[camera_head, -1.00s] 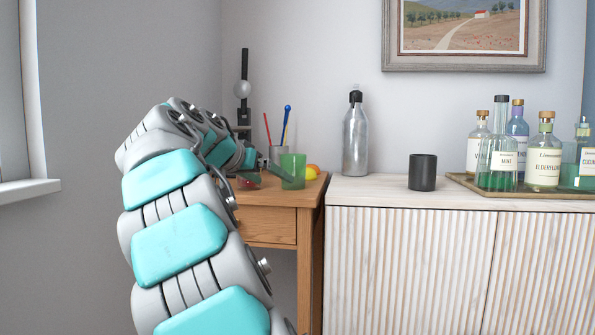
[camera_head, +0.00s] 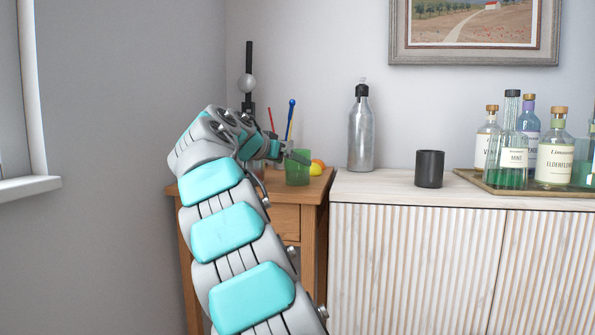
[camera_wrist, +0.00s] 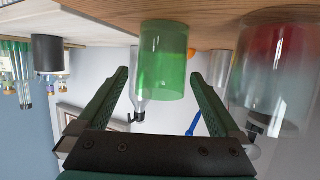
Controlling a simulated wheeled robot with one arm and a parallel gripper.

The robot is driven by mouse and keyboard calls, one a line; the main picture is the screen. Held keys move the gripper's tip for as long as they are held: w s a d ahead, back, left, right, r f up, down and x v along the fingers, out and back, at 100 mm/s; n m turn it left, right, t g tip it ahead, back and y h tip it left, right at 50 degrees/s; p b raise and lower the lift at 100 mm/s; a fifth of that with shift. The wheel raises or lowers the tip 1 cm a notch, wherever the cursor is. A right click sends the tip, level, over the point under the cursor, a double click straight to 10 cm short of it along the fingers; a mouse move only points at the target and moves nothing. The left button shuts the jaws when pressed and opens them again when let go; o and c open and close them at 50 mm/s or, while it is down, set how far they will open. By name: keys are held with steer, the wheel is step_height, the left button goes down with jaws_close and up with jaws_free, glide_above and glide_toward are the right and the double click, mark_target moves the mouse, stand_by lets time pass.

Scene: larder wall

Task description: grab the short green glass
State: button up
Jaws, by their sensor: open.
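The short green glass (camera_head: 297,174) stands on the small wooden table (camera_head: 285,196), beside the white cabinet. My gripper (camera_head: 292,156) is at the glass, its finger showing near the rim in the head view. In the wrist view, which is upside down, the green glass (camera_wrist: 163,45) shows between the two spread fingers of my gripper (camera_wrist: 158,74). The fingers are open, and neither visibly grips the glass. My arm hides part of the tabletop in the head view.
Close by in the wrist view is a large clear glass (camera_wrist: 270,75) with a reddish tint. An orange and a yellow round thing (camera_head: 316,168) lie right of the green glass. A metal bottle (camera_head: 361,135), dark cup (camera_head: 429,169) and bottle tray (camera_head: 470,178) stand on the cabinet.

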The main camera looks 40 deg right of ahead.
mark_target(297, 164)
steer(key=x, duration=0.4)
steer(key=shift+w+d+f, duration=0.2)
steer(key=shift+d+f, duration=0.05)
steer(key=shift+c, duration=0.2)
steer(key=c, duration=1.4)
steer(key=shift+c, duration=0.2)
steer(key=shift+r, duration=0.2)
